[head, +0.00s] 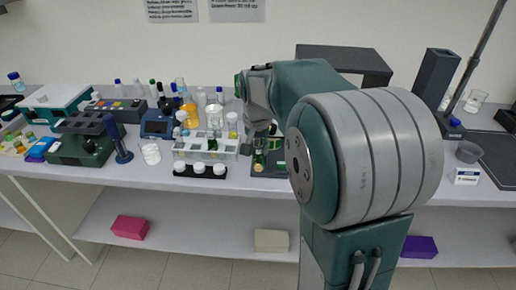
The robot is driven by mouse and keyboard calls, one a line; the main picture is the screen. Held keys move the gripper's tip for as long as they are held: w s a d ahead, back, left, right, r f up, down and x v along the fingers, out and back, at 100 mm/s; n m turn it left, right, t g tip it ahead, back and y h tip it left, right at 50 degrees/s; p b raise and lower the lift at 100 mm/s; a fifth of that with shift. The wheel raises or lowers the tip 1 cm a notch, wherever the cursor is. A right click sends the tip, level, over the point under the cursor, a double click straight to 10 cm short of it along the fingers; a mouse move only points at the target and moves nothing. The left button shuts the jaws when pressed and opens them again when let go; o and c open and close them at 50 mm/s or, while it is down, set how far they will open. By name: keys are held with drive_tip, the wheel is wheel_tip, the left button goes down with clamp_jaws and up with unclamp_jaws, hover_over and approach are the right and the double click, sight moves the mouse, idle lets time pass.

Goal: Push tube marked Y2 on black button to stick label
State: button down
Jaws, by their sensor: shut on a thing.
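My gripper (260,136) points down over a small dark device (281,171) on the bench, right of the clear tube rack. It is shut on a green tube (258,157) with a tan end, at the device's left part. The Y2 mark is too small to read. I cannot tell whether the tube touches the device. The black button cannot be made out, and my arm hides the device's right side.
The clear rack (226,155) with tubes stands close on the left. A black strip with white-capped vials (198,168) lies before it. A grey cup (468,152) stands far right.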

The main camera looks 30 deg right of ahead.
drive_tip(key=shift+s+a+r, duration=0.35)
drive_tip(key=shift+s+r, duration=0.1)
drive_tip(key=shift+r, duration=0.25)
drive_tip(key=shift+s+a+r, duration=0.3)
drive_tip(key=shift+s+r, duration=0.15)
drive_tip(key=shift+r, duration=0.25)
